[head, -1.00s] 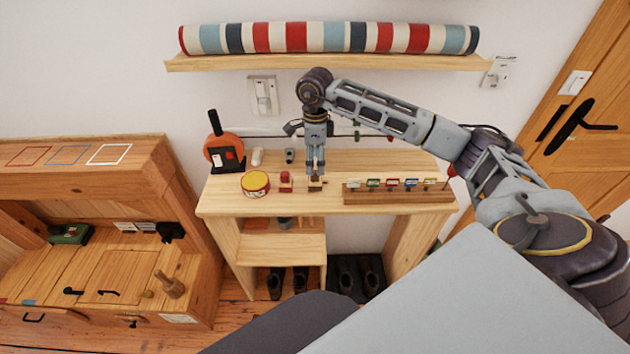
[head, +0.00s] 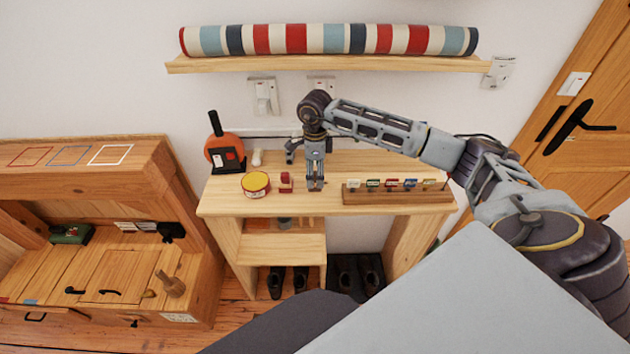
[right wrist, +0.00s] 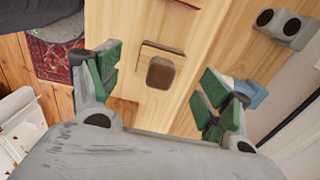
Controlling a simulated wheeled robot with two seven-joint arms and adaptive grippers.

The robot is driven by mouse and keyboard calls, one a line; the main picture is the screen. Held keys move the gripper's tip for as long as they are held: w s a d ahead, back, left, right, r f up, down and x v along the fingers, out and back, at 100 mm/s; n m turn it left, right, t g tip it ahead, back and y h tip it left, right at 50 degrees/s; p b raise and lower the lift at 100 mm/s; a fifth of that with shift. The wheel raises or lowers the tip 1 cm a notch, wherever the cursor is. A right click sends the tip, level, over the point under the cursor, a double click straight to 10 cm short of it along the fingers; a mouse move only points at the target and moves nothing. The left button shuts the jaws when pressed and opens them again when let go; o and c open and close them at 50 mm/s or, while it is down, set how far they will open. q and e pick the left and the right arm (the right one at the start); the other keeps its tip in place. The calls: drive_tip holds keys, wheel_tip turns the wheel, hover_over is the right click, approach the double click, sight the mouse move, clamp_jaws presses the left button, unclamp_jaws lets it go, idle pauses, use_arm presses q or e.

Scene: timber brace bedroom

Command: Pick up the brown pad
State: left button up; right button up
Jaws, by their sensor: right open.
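The brown pad (right wrist: 161,73), a small rounded square, shows in the right wrist view on the light wooden table top. A tan and brown strip shows along its far edge; I cannot tell whether it is part of the pad. My right gripper (right wrist: 160,82) is open, with its green-lined fingers on either side of the pad and gaps on both sides. In the head view the right gripper (head: 316,186) points down over the table's middle and hides the pad. My left gripper is not in view.
On the table (head: 240,205), a red block (head: 286,182) and a yellow-rimmed tin (head: 256,184) stand left of the gripper. A wooden rack of small coloured pieces (head: 398,196) is to the right. A shelf with a striped roll (head: 330,39) is above.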

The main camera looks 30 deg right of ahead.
wheel_tip(320, 180, down, 2)
drive_tip(key=shift+f, duration=0.25)
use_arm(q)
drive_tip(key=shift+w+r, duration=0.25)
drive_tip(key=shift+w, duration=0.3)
use_arm(e)
drive_tip(key=shift+f, duration=0.15)
drive_tip(key=c, duration=1.2)
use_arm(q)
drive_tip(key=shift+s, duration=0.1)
use_arm(e)
drive_tip(key=shift+o, duration=0.2)
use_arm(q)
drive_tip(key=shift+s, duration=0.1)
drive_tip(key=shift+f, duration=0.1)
